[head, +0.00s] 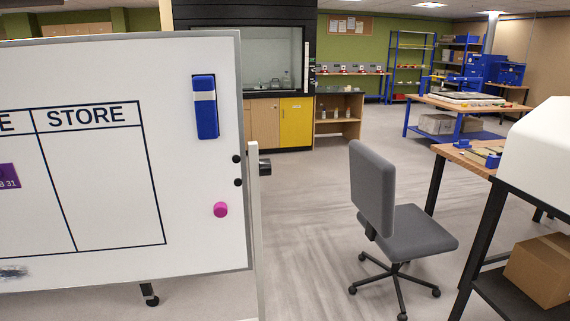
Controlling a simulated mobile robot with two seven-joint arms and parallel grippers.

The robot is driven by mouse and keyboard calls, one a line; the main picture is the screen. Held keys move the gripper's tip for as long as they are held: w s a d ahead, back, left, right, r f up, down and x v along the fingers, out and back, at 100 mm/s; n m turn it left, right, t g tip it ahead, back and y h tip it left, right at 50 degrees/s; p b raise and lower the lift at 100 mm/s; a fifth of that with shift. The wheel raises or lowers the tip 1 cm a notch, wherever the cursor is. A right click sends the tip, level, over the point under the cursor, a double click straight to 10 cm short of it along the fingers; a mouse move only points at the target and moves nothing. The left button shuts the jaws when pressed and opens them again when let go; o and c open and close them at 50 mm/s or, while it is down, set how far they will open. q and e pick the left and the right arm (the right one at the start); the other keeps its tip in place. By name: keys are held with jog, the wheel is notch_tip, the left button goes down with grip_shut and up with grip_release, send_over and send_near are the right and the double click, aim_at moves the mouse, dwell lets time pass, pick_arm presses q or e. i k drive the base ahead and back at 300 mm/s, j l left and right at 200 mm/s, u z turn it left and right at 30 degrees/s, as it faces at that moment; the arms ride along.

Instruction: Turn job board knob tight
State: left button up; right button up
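The white job board (110,170) fills the left of the head view, with a drawn table and a column headed STORE. A black knob (265,167) sticks out at the board's right side, beside the pale upright post (254,225). I cannot tell from here how tight it is. Two small black round pieces (237,171) sit on the board's right edge near it. Neither of my grippers is in view.
A blue eraser (205,107) and a pink magnet (220,209) are on the board. A grey office chair (402,232) stands right of it. A white-topped black stand (480,245) is at far right. Open floor (310,220) lies between board and chair.

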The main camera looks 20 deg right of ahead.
aim_at(265, 166)
jog(key=l+u, duration=0.1)
jog(key=l, duration=0.7)
jog(key=k+l+u, duration=0.1)
jog(key=l, duration=0.75)
jog(key=k, duration=0.05)
